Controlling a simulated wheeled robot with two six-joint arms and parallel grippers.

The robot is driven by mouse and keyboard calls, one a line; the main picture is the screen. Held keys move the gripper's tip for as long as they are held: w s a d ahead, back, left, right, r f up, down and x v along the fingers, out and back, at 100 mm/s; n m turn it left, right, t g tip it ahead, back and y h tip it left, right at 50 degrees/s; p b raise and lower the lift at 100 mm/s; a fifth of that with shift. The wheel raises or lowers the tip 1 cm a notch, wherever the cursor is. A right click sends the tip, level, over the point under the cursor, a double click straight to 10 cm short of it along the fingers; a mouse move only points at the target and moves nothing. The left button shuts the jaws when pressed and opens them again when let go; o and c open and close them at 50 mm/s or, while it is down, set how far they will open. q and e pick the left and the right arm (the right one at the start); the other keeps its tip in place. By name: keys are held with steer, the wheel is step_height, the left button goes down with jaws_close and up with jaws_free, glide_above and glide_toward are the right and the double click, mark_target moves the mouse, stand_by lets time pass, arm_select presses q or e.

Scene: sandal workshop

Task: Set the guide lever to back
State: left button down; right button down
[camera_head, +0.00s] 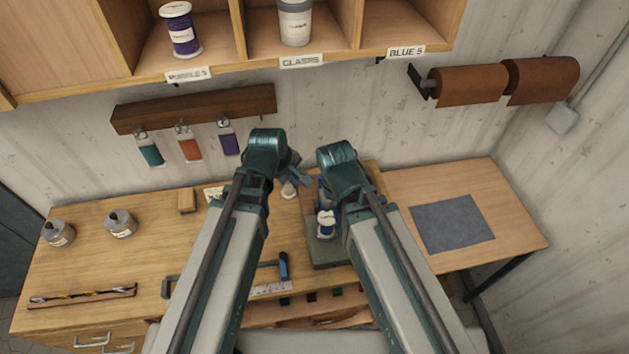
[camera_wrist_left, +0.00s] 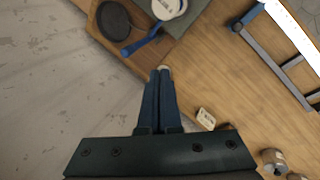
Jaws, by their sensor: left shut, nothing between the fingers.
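My left gripper (camera_head: 303,179) is just left of the machine.
A blue-handled frame tool (camera_wrist_left: 262,48) lies on the bench. Two cans (camera_head: 120,223) (camera_head: 58,233) stand at the left and a grey mat (camera_head: 452,223) lies at the right. A shelf (camera_head: 240,68) and hanging tags (camera_head: 189,145) are above the bench.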

arm_select(q)
steer(key=shift+w+d+r+n, duration=0.1)
steer(key=shift+d+n, duration=0.3)
steer(key=w+d+f+b, duration=0.4)
steer(key=w+f+b, duration=0.2)
steer(key=f+b, duration=0.3)
steer(key=shift+w+f, duration=0.15)
steer(key=shift+w, duration=0.1)
stand_by(0.4)
steer(key=shift+d, duration=0.1)
